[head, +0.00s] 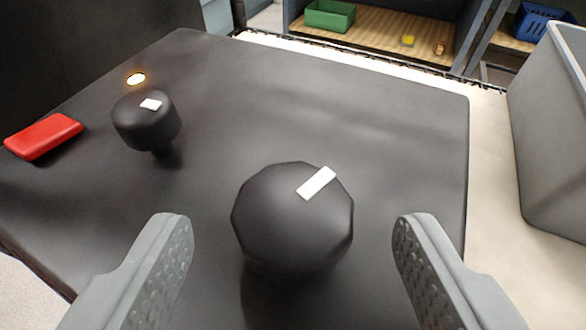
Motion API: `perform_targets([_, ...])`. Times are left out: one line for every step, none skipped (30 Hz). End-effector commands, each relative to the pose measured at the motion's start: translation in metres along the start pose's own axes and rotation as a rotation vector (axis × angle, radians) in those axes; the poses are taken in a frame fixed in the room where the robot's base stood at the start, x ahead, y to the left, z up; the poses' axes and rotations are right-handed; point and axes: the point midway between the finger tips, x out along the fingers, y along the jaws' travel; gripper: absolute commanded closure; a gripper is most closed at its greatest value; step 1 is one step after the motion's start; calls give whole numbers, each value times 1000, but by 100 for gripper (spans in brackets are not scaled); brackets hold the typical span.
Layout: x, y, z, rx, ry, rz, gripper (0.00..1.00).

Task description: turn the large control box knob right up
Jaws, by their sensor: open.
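The large black knob (290,225) stands on the black control box (330,110), near the bottom centre of the head view. It is many-sided, and its white marker (316,183) is on the top face, slanting toward the upper right. My gripper (290,245) is open, with one grey finger on each side of the large knob. Gaps show between the knob and both fingers, and I see no contact. A smaller black knob (146,122) with a white mark stands at the upper left of the box.
A red rocker or button (43,137) and a glowing orange-white lamp (136,79) are on the box's left. A grey bin (555,130) stands at the right. Behind is a shelf (380,40) with a green crate (330,15); a blue basket (540,22) is at upper right.

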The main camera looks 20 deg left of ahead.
Motion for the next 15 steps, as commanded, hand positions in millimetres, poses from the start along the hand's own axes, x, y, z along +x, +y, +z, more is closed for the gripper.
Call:
perform_targets([6,0,0,0,-1,1,36])
perform_targets([9,0,0,-1,0,1,36])
perform_targets([12,0,0,-1,0,0,36])
perform_targets([14,0,0,-1,0,0,36])
perform_targets([16,0,0,0,0,0,36])
perform_targets([18,0,0,0,0,0,36])
perform_targets([20,0,0,0,0,0,36])
perform_targets([21,0,0,0,0,0,36])
perform_targets([22,0,0,0,0,0,36])
perform_targets([22,0,0,1,0,0,36])
perform_targets([23,0,0,0,0,0,36])
perform_targets([23,0,0,1,0,0,36])
perform_targets([23,0,0,1,0,0,36])
perform_targets([23,0,0,0,0,0,36])
perform_targets([23,0,0,0,0,0,36])
